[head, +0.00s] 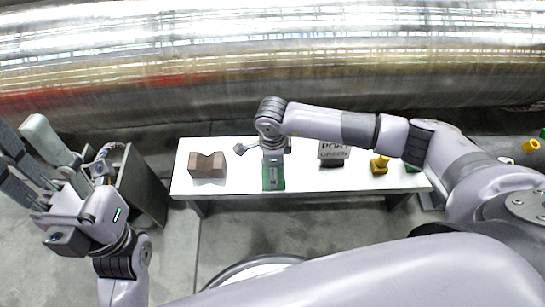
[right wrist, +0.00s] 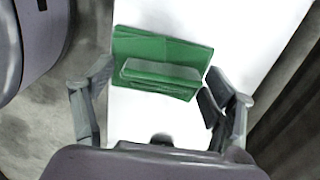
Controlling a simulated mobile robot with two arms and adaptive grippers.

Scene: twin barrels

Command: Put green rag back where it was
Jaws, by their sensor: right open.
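The green rag (head: 273,184) lies folded on the white table (head: 230,185), at its front edge near the middle. In the right wrist view the rag (right wrist: 155,48) shows as a flat green piece with a raised folded part on top. My right gripper (head: 272,164) is pointed down over the rag. Its fingers (right wrist: 160,85) are spread, one at each side of the rag's near part, and hold nothing. I cannot tell whether they touch it. My left gripper (head: 32,162) is raised at the far left, fingers spread and empty, away from the table.
A brown notched block (head: 207,166) stands at the table's left. A grey sign (head: 334,150) and a yellow object (head: 380,165) stand right of the rag. Another green item (head: 412,168) is partly hidden by my right arm. A large metal cylinder (head: 270,50) lies behind.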

